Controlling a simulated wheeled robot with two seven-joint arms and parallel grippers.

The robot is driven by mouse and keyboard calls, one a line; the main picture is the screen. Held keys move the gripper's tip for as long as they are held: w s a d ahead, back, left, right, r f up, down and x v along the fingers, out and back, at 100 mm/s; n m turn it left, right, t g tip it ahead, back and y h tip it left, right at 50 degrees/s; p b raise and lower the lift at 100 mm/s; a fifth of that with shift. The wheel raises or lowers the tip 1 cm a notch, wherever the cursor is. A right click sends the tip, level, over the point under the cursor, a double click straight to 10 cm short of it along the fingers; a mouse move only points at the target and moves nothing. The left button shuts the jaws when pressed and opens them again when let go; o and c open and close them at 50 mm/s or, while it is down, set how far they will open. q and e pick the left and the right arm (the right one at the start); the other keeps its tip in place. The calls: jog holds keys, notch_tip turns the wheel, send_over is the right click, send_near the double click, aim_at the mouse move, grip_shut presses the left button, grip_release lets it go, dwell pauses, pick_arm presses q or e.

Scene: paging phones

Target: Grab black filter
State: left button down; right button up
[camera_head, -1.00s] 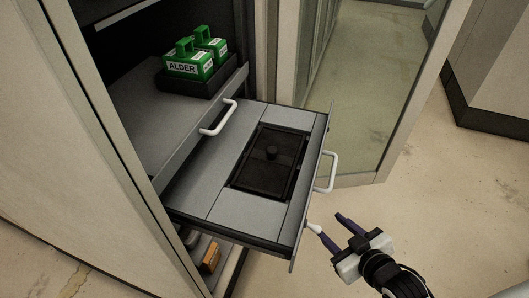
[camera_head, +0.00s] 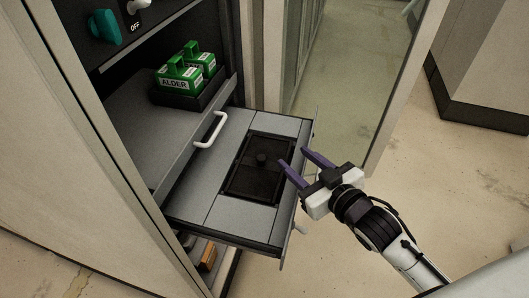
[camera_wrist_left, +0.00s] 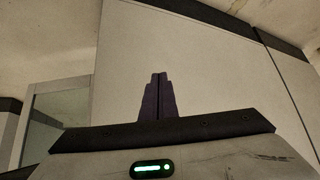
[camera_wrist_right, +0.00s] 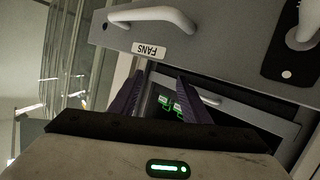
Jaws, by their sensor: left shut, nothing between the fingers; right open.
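My left gripper (camera_wrist_left: 158,78) is shut and empty in the left wrist view, in front of a pale panel. It is not in the head view.
Above the filter drawer is another grey drawer with a white handle (camera_head: 211,130), and green ALDER blocks (camera_head: 180,75) in a dark tray. A teal knob (camera_head: 104,26) is at upper left. Floor right of the cabinet is open.

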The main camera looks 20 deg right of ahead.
jog(key=m+g+p, duration=0.1)
jog(key=m+p, duration=0.1)
send_near(262, 158)
jog(key=shift+w+a+f+g, duration=0.15)
jog(key=shift+w, duration=0.4)
jog(key=shift+w+a+f+g, duration=0.15)
jog(key=shift+w, duration=0.4)
jog(key=shift+x, duration=3.15)
pick_arm(q)
jog(key=s+d+r+h, duration=0.1)
jog(key=s+d+r, duration=0.2)
jog(key=d, duration=0.6)
jog(key=shift+d+r+m+h, duration=0.3)
jog(key=shift+d+r+h, duration=0.1)
jog(key=shift+r, duration=0.25)
pick_arm(e)
jog(key=shift+d, duration=0.1)
jog(key=shift+r, duration=0.1)
grip_shut()
